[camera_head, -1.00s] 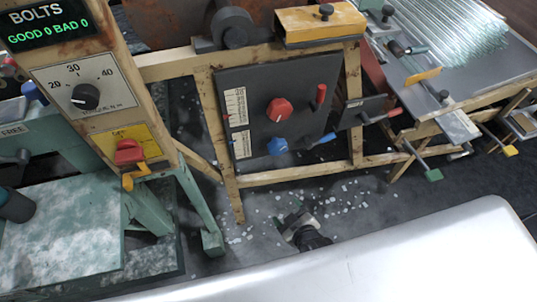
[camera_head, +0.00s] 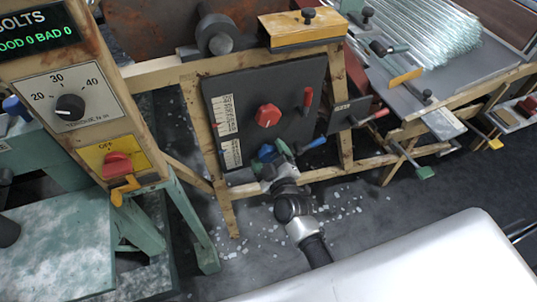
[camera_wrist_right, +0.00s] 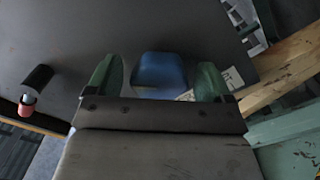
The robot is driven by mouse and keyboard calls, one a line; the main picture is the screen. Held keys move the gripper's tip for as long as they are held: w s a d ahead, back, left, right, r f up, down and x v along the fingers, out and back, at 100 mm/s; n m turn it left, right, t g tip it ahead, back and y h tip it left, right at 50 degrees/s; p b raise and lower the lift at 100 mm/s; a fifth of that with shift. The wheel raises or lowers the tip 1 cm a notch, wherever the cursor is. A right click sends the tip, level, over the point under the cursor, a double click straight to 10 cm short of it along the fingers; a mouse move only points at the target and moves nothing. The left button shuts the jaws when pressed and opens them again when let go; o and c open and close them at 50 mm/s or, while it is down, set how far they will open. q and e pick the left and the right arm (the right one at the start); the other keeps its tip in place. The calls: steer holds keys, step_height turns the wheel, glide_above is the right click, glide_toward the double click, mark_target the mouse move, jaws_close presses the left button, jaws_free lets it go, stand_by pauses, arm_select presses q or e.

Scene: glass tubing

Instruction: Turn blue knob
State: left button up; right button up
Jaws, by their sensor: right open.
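The blue knob (camera_head: 266,152) is low on a dark grey panel (camera_head: 284,92) in a wooden frame, under a red knob. My right gripper (camera_head: 279,154) is at the blue knob and hides part of it. In the right wrist view the blue knob (camera_wrist_right: 161,72) sits between the two green fingers of my right gripper (camera_wrist_right: 159,80), which are open. A gap shows on each side between finger and knob. My left gripper is not in view.
The red knob (camera_head: 268,115) is just above, with a red lever (camera_head: 308,98) to its right. A blue-tipped handle (camera_head: 314,143) is close to the right of my gripper. A wooden beam (camera_head: 345,168) runs below the panel. Pale fragments lie on the floor.

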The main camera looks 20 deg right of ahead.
steer(key=shift+w, duration=0.35)
steer(key=c, duration=0.9)
